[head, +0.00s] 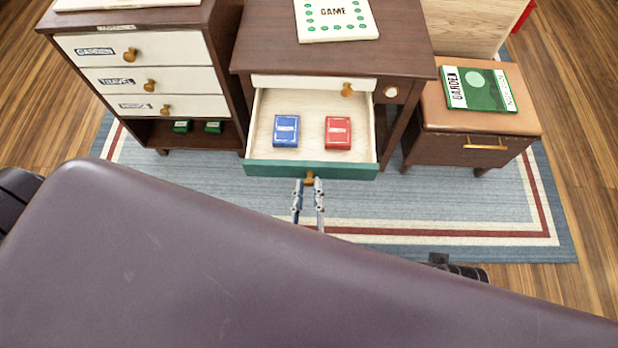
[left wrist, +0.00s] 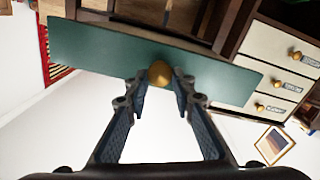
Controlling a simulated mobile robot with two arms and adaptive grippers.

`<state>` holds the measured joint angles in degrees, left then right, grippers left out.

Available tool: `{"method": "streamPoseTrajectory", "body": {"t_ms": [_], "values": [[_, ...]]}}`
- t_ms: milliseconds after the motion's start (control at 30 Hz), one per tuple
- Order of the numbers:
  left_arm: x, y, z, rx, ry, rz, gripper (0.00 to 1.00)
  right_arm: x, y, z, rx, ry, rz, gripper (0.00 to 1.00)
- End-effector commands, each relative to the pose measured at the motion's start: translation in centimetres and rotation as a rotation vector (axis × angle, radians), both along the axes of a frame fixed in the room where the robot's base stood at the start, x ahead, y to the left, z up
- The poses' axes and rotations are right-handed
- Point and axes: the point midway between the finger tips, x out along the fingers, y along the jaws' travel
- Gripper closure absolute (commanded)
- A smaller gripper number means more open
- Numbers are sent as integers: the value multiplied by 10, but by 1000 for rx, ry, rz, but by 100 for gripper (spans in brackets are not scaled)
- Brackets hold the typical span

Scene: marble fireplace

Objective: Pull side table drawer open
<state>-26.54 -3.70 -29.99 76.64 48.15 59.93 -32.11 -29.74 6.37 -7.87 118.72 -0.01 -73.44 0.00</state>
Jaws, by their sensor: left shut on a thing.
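The side table (head: 268,45) is dark brown wood. Its lower drawer, with a green front (head: 270,169), stands open toward me and holds a blue card box (head: 286,131) and a red card box (head: 338,133). My left gripper (head: 309,182) is at the drawer's brass knob (head: 309,176), with its fingers on either side of it, shut on it. In the left wrist view the knob (left wrist: 160,73) sits between the fingertips of the left gripper (left wrist: 160,86). The right gripper's fingers are not visible; only a dark piece shows at the lower right in the head view.
A cabinet (head: 135,60) with labelled white drawers stands left. A brown stool-like cabinet (head: 480,117) with a green book (head: 478,89) stands right. A game board (head: 335,18) lies on the table top. The blue rug (head: 430,190) in front is clear.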

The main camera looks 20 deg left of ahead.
Motion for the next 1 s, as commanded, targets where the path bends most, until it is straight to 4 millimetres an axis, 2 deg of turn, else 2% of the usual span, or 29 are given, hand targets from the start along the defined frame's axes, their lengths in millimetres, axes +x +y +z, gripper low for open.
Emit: {"method": "streamPoseTrajectory", "body": {"t_ms": [367, 400, 533, 833, 1000], "values": [[-2, -1, -1, -1, 1, 0, 100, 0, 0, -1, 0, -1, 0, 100], [-2, -1, -1, -1, 1, 0, 74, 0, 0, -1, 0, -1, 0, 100], [-2, -1, -1, 0, 1, 0, 59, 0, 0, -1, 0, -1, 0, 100], [-3, -1, -1, 0, 1, 0, 59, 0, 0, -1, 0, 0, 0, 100], [-23, -7, -2, 0, 5, -1, 59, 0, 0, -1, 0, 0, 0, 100]]}}
